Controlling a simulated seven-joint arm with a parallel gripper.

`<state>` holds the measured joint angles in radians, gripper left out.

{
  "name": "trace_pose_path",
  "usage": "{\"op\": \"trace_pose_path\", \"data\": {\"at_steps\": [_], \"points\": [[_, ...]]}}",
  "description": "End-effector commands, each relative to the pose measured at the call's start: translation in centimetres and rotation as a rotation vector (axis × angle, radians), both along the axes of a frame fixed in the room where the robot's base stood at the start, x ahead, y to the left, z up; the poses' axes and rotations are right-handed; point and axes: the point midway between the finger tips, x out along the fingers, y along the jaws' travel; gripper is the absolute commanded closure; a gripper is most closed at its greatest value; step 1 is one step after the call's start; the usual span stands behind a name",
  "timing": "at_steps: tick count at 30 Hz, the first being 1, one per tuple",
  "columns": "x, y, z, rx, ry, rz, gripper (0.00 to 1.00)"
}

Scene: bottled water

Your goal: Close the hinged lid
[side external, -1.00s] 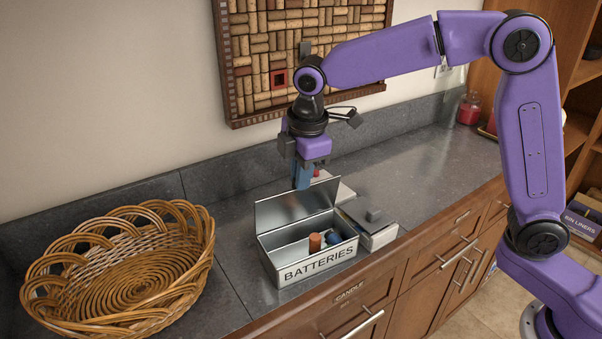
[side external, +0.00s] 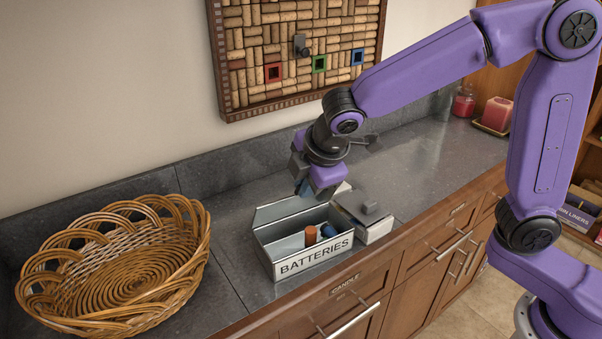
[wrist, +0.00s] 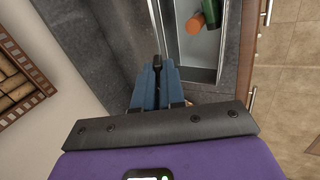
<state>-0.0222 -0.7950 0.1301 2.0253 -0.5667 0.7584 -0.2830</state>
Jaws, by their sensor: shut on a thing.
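A metal box labelled BATTERIES (side external: 316,262) stands on the grey counter with its top open. Its hinged lid (side external: 278,212) is raised along the back edge and tilted. In the wrist view the lid (wrist: 157,28) is seen nearly edge-on beside the box's opening. My gripper (side external: 303,187) is at the lid's upper edge, with its blue fingers closed on it; the fingers also show in the wrist view (wrist: 158,84). The exact contact is partly hidden. An orange battery (side external: 310,236) and a blue one (side external: 328,231) are in the box; a green one (wrist: 211,12) shows in the wrist view.
A grey lidded block with a small knob (side external: 371,208) sits close to the box's right. A large wicker basket (side external: 130,275) is to the left. A cork board (side external: 290,50) hangs on the wall behind. The counter's front edge lies just before the box.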

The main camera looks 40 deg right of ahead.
Motion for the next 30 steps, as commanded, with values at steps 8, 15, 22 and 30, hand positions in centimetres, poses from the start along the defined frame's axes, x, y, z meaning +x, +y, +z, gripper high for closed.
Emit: {"op": "trace_pose_path", "data": {"at_steps": [8, 15, 22, 30], "points": [[-2.0, 0.2, -1.2, -0.020, -0.155, 0.009, 1.00], [-3.4, 0.4, -2.3, -0.036, -0.289, 0.009, 1.00], [-4.6, 0.4, -3.7, -0.052, -0.418, 0.010, 1.00], [-5.8, 0.6, -5.4, -0.069, -0.577, 0.010, 1.00]]}}
